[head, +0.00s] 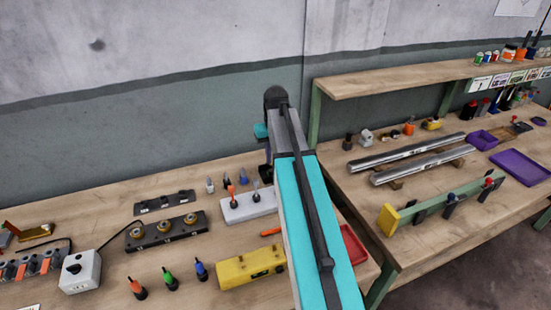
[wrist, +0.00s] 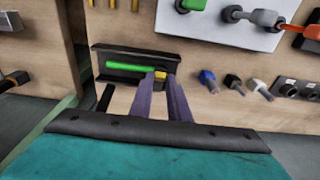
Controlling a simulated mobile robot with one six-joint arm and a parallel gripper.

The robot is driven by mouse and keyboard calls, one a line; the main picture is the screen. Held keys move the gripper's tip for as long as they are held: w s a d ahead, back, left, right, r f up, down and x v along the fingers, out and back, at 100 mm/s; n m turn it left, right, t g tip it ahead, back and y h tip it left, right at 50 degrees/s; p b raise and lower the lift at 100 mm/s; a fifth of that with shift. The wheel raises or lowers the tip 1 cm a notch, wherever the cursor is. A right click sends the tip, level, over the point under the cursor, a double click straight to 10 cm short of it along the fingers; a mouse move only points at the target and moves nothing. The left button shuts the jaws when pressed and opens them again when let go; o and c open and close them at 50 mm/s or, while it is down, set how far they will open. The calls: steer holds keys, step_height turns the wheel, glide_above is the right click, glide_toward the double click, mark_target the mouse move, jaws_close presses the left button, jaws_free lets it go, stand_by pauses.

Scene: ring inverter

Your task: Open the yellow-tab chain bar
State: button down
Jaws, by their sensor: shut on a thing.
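In the wrist view a dark holder (wrist: 108,55) carries a green bar (wrist: 130,68), with a small yellow tab (wrist: 160,74) at the bar's right end. I take this to be the yellow-tab chain bar. My gripper (wrist: 162,79) has its two purple fingers close together, shut on the yellow tab. The fingers hide part of the holder's lower right side. In the head view my teal arm covers the middle of the bench; the fingers and the chain bar cannot be made out there.
Several plugs, blue, black and white-orange (wrist: 258,88), lie right of the holder. In the head view the left bench holds a white switch box (head: 80,272), a yellow block (head: 250,267) and a red tray (head: 353,245). Metal rails (head: 415,150) lie on the right bench.

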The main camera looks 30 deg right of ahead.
steer(key=w, duration=0.1)
steer(key=w+r, duration=0.1)
steer(key=w, duration=0.1)
steer(key=shift+w+d+r, duration=0.3)
steer(key=shift+d+r, duration=0.05)
steer(key=shift+d, duration=0.05)
steer(key=w+d+f+b, duration=0.1)
steer(key=w, duration=0.6)
steer(key=shift+w+f, duration=0.25)
steer(key=shift+f, duration=0.15)
steer(key=c, duration=1.9)
jaws_free()
steer(key=shift+w+d, duration=0.1)
steer(key=shift+w, duration=0.05)
steer(key=shift+o, duration=1.1)
steer(key=shift+w+f, duration=0.25)
steer(key=shift+f, duration=0.05)
steer(key=shift+s+d+r, duration=0.1)
steer(key=shift+s+r, duration=0.05)
steer(key=shift+r, duration=0.1)
